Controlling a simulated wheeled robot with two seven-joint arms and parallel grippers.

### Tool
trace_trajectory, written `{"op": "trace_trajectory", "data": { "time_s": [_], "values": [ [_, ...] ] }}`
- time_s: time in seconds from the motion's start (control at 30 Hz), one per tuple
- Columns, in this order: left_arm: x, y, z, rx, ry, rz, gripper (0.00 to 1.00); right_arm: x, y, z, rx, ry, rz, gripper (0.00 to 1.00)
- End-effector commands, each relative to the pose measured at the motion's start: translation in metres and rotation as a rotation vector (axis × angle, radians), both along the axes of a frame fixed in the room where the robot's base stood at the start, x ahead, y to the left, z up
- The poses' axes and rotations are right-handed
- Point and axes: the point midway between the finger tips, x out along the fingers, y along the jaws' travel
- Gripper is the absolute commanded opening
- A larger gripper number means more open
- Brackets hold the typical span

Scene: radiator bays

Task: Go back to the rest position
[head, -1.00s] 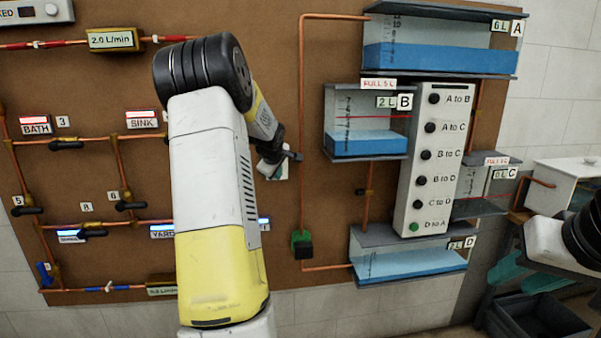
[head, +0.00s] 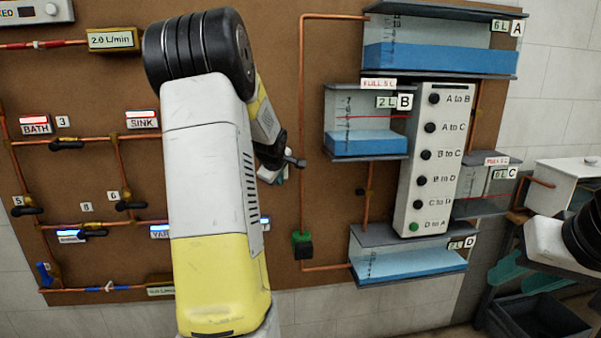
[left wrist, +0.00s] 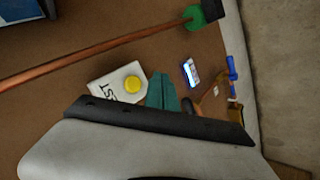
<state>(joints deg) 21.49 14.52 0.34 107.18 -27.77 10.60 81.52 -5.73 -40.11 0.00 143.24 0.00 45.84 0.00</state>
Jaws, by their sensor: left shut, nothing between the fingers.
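My left arm stands in front of the brown board in the head view. My left gripper (head: 296,163) is small and dark there, shut and empty, just left of the vertical copper pipe (head: 303,120) in the picture. In the left wrist view teal fingers (left wrist: 163,92) show together beyond a black bar, beside a white box with a yellow button (left wrist: 132,84). Whether they touch the box is unclear.
Water tanks A (head: 440,57), B (head: 366,144), C (head: 487,206) and D (head: 410,264) surround a white button panel (head: 408,205). Copper pipes and valves cover the board's left part, partly behind my arm. A dark crate (head: 540,318) stands low at the right.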

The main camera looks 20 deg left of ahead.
Motion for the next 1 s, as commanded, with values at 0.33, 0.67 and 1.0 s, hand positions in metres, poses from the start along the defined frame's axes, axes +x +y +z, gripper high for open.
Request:
{"op": "trace_trajectory", "data": {
  "time_s": [0.33, 0.67, 1.0],
  "values": [
    [0.000, 0.000, 0.000, 0.000, 0.000, 0.000, 0.00, 0.000, 0.000, 0.000, 0.000, 0.000, 0.000, 0.36],
    [-0.004, -0.006, 0.006, 0.012, 0.006, -0.019, 0.00, 0.000, 0.000, 0.000, 0.000, 0.000, 0.000, 0.36],
    [-0.122, -0.131, 0.073, 0.233, 0.151, -0.457, 0.00, 0.000, 0.000, 0.000, 0.000, 0.000, 0.000, 0.36]
  ]
}}
